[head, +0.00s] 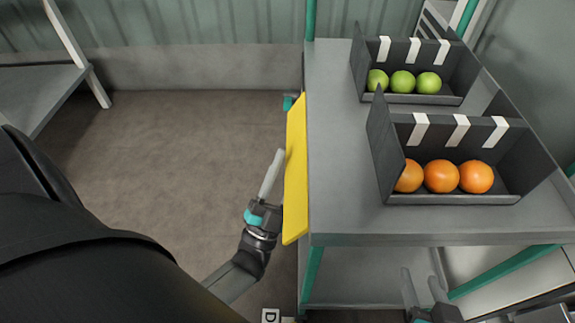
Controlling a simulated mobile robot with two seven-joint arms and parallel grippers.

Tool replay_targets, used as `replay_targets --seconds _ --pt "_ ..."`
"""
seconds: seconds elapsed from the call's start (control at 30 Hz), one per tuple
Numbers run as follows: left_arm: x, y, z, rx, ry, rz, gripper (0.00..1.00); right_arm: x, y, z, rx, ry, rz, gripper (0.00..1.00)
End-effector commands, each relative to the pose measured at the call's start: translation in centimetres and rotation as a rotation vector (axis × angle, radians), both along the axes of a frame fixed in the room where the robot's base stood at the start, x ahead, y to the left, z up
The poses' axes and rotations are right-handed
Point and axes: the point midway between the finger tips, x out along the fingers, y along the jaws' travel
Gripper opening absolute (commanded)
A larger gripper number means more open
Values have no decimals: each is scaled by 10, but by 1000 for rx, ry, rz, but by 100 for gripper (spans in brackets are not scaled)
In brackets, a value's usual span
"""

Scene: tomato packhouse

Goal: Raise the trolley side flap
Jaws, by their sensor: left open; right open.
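The yellow side flap (296,170) hangs down steeply along the left edge of the grey trolley top (340,215). My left gripper (272,175) is just left of the flap, pointing away from me, with its fingers close to the flap's outer face. Its fingers overlap in this view, and I cannot tell whether they touch the flap. It is open and holds nothing I can see. My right gripper (423,290) is low in front of the trolley, below the top's front edge, open and empty.
Teal posts (312,275) support the trolley. A grey table (40,90) stands at far left. The floor (180,150) between is clear.

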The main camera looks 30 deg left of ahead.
Motion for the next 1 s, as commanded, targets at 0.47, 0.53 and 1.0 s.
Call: replay_targets --seconds 0.47,0.53,1.0 --pt "0 0 0 0 0 0 14 0 1 0 1 -1 2 50" --pt "0 0 0 0 0 0 6 0 1 0 1 -1 2 50" --pt "0 0 0 0 0 0 0 -1 0 -1 0 1 1 50"
